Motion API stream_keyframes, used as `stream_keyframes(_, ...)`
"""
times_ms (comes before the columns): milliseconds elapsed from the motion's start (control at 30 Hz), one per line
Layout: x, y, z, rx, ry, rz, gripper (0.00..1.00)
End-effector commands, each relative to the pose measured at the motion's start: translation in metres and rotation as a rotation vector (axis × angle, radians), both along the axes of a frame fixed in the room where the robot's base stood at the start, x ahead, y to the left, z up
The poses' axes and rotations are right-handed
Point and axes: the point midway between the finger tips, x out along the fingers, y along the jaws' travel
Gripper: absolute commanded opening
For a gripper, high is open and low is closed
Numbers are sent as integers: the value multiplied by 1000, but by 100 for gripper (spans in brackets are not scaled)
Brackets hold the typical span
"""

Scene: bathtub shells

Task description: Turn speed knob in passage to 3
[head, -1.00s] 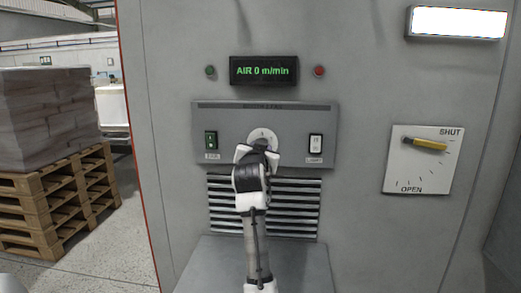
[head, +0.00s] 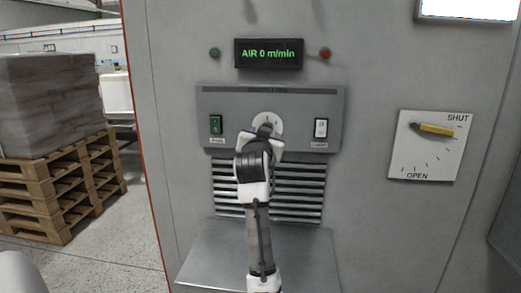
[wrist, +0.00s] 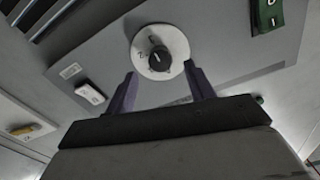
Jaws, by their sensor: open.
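The speed knob (wrist: 159,59) is a small black knob on a round white dial (wrist: 148,42) with dark numerals; a 2 is readable left of the knob. In the head view the dial (head: 268,118) shows on the grey control panel (head: 225,98), its lower part and the knob hidden by my arm. My gripper (wrist: 160,70) is open and empty, with one purple-grey finger on each side of the dial's lower part in the wrist view. Whether the fingers touch anything cannot be told. The display (head: 268,53) reads AIR 0 m/min.
A green switch (head: 216,124) and a white switch (head: 321,128) flank the dial. A yellow lever (head: 436,129) on a SHUT/OPEN plate (head: 420,160) is at right. A metal shelf (head: 215,255) juts out below the vents (head: 310,195). Wooden pallets (head: 45,215) stand left.

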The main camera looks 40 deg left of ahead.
Motion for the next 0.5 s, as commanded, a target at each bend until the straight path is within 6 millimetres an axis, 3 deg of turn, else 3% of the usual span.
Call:
stream_keyframes(300,-62,-37,-3,1,-2,1,54)
stream_keyframes(500,-85,-51,-2,-1,-1,0,54)
